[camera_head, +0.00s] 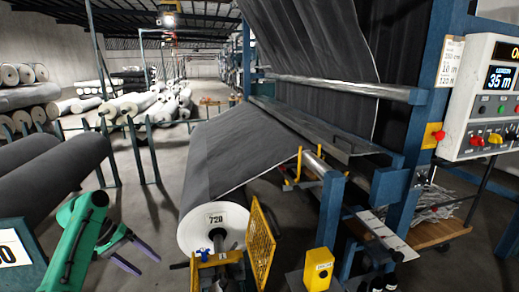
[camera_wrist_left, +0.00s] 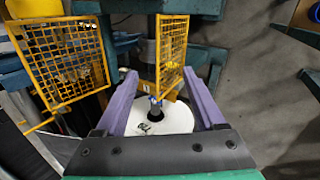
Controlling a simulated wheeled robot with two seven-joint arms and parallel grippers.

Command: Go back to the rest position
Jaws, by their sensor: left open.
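My left gripper (camera_head: 138,256) is at the lower left of the head view, on its green arm, with its purple fingers spread apart and nothing between them. In that view the fingers are to the left of the grey fabric roll (camera_head: 228,160), clear of its white end face marked 720 (camera_head: 200,226). In the left wrist view both purple fingers show open, and the roll's white end face (camera_wrist_left: 176,121) with its dark core shows beyond and between them. My right gripper is not in view.
A yellow mesh guard (camera_head: 261,243) and a yellow box (camera_head: 318,270) stand near the roll's end. A blue machine frame (camera_head: 331,210) and control panel (camera_head: 489,100) are at right. Dark rolls (camera_head: 60,165) lie at left. Grey floor shows between them.

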